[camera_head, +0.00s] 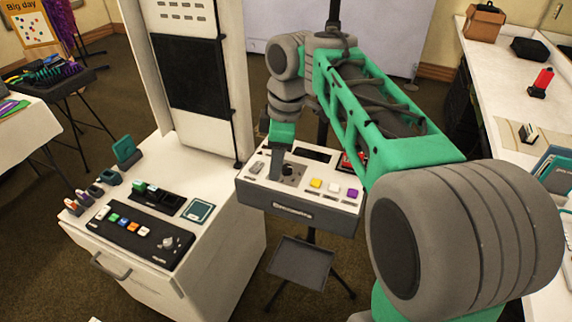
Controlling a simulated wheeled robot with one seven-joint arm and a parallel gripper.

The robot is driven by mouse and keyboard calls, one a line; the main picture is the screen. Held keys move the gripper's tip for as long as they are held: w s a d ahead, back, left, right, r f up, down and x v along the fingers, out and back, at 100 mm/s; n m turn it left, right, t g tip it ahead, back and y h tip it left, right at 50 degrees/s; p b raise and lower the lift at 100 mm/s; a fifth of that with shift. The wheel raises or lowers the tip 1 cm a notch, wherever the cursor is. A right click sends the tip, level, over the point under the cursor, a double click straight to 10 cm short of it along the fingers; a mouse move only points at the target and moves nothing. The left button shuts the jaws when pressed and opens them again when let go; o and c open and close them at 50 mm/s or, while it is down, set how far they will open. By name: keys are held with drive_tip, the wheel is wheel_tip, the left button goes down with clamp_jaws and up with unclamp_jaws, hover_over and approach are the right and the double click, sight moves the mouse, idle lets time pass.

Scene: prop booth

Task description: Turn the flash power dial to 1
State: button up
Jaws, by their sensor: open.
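My gripper (279,172) points down at the left part of a grey and white control box (268,205) on a stand. A small dark knob (289,170) on a grey plate sits right beside its fingertips; I cannot tell whether they touch it or straddle it. This knob may be the flash power dial, but its markings and pointer are too small to read. My gripper is seen edge-on, and its fingers partly cover the plate. Another round grey knob (167,242) is on a black button panel (123,240) at the left.
The box also has yellow, white and purple buttons (334,187) and a red part (352,160) partly behind my arm. A white cabinet (222,250) with a tall panel stands left. A dark tray (301,263) is below the box. A white counter (508,105) is right.

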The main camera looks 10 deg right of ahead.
sight(287, 166)
drive_tip(key=w+d+n, duration=0.1)
drive_tip(key=w+n, duration=0.1)
drive_tip(key=w+d+n, duration=0.1)
drive_tip(key=w+n, duration=0.1)
drive_tip(key=n, duration=0.1)
drive_tip(key=w+d+n+g+h+b, duration=0.1)
drive_tip(key=w+n, duration=0.1)
drive_tip(key=n, duration=0.1)
drive_tip(key=shift+w+d+f, duration=0.3)
drive_tip(key=shift+w+d, duration=0.05)
drive_tip(key=shift+d, duration=0.05)
drive_tip(key=shift+w+d+f+n, duration=0.1)
drive_tip(key=shift+w+d+n, duration=0.1)
drive_tip(key=shift+n, duration=0.4)
wheel_tip(287, 166, down, 8)
drive_tip(key=b, duration=0.7)
drive_tip(key=shift+r, duration=0.35)
drive_tip(key=shift+c, duration=0.3)
clamp_jaws()
